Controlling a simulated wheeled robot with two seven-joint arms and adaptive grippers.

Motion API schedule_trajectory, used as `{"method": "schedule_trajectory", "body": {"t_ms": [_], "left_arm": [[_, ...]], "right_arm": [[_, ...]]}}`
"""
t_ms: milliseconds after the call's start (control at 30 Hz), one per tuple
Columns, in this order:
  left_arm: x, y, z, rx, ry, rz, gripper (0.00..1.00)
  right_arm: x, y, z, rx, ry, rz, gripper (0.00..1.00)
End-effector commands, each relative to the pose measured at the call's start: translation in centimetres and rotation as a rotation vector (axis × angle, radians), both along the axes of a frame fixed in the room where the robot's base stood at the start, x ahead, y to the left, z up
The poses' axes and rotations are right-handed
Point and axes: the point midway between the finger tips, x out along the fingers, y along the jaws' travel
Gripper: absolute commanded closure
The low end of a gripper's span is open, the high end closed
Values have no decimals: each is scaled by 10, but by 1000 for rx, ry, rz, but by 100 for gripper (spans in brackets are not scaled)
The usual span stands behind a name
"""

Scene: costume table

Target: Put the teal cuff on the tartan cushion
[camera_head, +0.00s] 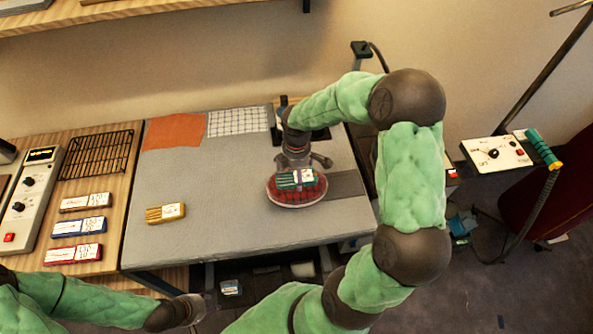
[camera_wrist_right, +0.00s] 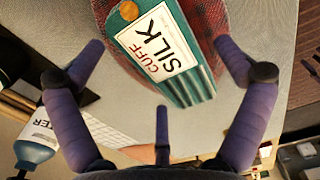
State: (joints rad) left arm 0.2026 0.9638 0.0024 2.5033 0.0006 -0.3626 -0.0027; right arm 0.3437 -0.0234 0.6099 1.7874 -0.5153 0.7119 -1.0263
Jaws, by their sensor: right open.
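The teal cuff (camera_head: 296,179) with its white label lies on the red tartan cushion (camera_head: 297,199), on the right part of the grey table. In the right wrist view the teal cuff (camera_wrist_right: 160,50) reads "CUFF SILK" and rests on the tartan cushion (camera_wrist_right: 203,22). My right gripper (camera_head: 297,162) is just behind and above the cuff. Its fingers (camera_wrist_right: 160,75) are spread wide, apart from the cuff, with nothing between them held. My left gripper (camera_head: 203,306) is low at the table's front edge, small and dim, so its jaws are unclear.
A yellow labelled pack (camera_head: 165,213) lies on the grey tabletop (camera_head: 215,225). An orange cloth (camera_head: 174,131) and a white grid cloth (camera_head: 238,121) lie at the back. Brown, blue (camera_head: 79,226) and red packs, a black rack (camera_head: 97,155) and a control box (camera_head: 34,197) are left.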

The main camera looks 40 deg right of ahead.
Motion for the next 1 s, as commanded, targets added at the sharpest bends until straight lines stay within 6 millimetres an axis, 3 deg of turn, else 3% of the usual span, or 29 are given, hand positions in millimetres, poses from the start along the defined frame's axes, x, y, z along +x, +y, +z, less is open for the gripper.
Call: {"method": "schedule_trajectory", "body": {"t_ms": [167,700,1000], "left_arm": [[0,0,4,0,0,0,60],[0,0,20,0,0,0,60],[0,0,21,0,0,0,60]], "right_arm": [[1,0,11,-1,-3,0,0],[1,0,108,-1,-3,1,0],[0,0,124,0,1,0,0]]}}
